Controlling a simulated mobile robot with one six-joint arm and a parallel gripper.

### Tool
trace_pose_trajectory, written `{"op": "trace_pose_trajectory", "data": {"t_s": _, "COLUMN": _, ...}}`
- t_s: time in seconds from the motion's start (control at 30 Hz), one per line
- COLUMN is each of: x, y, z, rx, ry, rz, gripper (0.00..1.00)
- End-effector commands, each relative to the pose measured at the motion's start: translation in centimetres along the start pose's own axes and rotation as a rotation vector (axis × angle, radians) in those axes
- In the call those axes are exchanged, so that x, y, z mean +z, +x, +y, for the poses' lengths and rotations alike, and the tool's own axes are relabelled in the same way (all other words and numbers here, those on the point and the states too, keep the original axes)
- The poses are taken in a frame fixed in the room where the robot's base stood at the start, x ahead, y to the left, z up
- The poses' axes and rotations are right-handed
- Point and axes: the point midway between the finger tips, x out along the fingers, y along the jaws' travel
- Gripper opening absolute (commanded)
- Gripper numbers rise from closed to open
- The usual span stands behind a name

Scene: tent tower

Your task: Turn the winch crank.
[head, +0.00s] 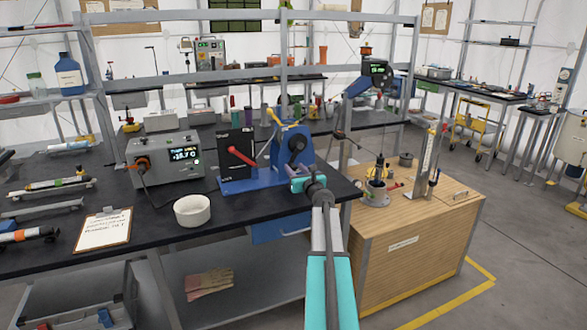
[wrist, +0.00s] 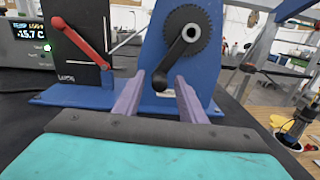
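The winch (head: 291,148) is a blue-framed unit on the black bench, with a dark toothed gear on its side. Its black crank (wrist: 178,62) hangs from the gear hub down and to the left in the wrist view, ending in a dark knob. My gripper (wrist: 160,80) is open, its two purple fingers pointing at the winch. In the wrist view the crank's knob appears between the fingertips; I cannot tell whether they touch it. In the head view my gripper (head: 301,184) is just in front of the winch, and its fingers are hard to make out.
A black box (head: 228,142) with a red lever (head: 240,156) stands left of the winch on the same blue base. A display unit (head: 165,158), a white bowl (head: 192,210) and a clipboard (head: 104,230) are further left. A wooden cabinet (head: 410,235) stands at right.

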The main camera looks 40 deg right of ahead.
Motion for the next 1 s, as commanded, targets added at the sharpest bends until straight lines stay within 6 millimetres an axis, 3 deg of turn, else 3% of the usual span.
{"op": "trace_pose_trajectory", "data": {"t_s": 0.2, "x": 0.00, "y": 1.32, "z": 0.05, "rx": 0.000, "ry": 0.000, "rz": 0.000, "gripper": 0.37}}
{"op": "trace_pose_trajectory", "data": {"t_s": 0.57, "x": -0.04, "y": 1.52, "z": 0.29, "rx": 0.002, "ry": 0.000, "rz": 0.000, "gripper": 0.37}}
{"op": "trace_pose_trajectory", "data": {"t_s": 0.67, "x": -0.04, "y": 1.51, "z": 0.28, "rx": 0.002, "ry": 0.000, "rz": 0.000, "gripper": 0.26}}
{"op": "trace_pose_trajectory", "data": {"t_s": 0.8, "x": -0.04, "y": 1.50, "z": 0.27, "rx": 0.002, "ry": 0.000, "rz": 0.000, "gripper": 0.02}}
{"op": "trace_pose_trajectory", "data": {"t_s": 1.0, "x": -0.04, "y": 1.51, "z": 0.27, "rx": 0.002, "ry": 0.000, "rz": 0.001, "gripper": 0.00}}
